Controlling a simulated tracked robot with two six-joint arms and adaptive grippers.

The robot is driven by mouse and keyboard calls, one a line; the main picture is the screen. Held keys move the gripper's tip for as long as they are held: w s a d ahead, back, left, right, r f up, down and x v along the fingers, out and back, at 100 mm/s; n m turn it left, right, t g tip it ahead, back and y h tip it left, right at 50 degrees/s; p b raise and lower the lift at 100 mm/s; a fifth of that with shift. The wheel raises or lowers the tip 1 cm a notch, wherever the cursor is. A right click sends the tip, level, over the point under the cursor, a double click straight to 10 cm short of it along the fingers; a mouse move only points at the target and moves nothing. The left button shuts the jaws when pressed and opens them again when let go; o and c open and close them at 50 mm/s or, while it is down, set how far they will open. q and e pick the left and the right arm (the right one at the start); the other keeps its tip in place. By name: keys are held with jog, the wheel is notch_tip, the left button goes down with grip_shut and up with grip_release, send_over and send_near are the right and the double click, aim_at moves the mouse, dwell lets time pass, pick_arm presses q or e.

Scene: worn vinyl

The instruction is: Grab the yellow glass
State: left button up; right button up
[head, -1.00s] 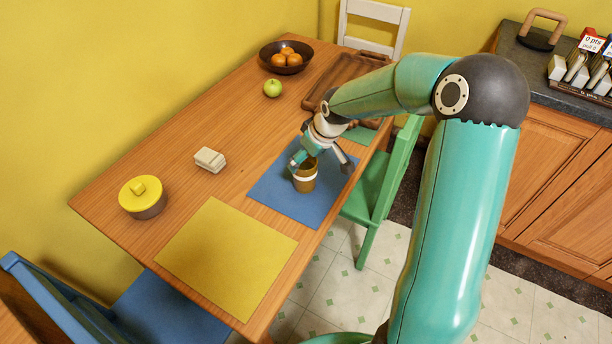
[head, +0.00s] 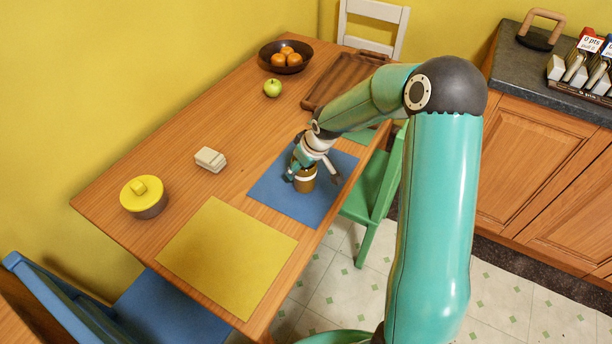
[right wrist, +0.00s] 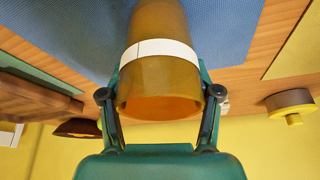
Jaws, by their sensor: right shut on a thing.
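The yellow glass (head: 306,182), amber with a white band, stands upright on the blue placemat (head: 272,192). My right gripper (head: 312,174) has its fingers on either side of the glass and is shut on it. In the right wrist view the glass (right wrist: 160,75) fills the space between the two fingers (right wrist: 160,95), which touch its sides near the rim. The glass looks empty inside. My left gripper is not in view.
A yellow placemat (head: 228,255) lies nearer. A yellow-lidded pot (head: 144,198), a cream block (head: 210,159), a green apple (head: 272,88), a fruit bowl (head: 266,54) and a wooden tray (head: 335,80) share the table. A green chair (head: 385,185) stands at the right edge.

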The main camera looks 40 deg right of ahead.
jog(key=c, duration=0.5)
jog(key=shift+c, duration=0.4)
jog(key=shift+r, duration=0.15)
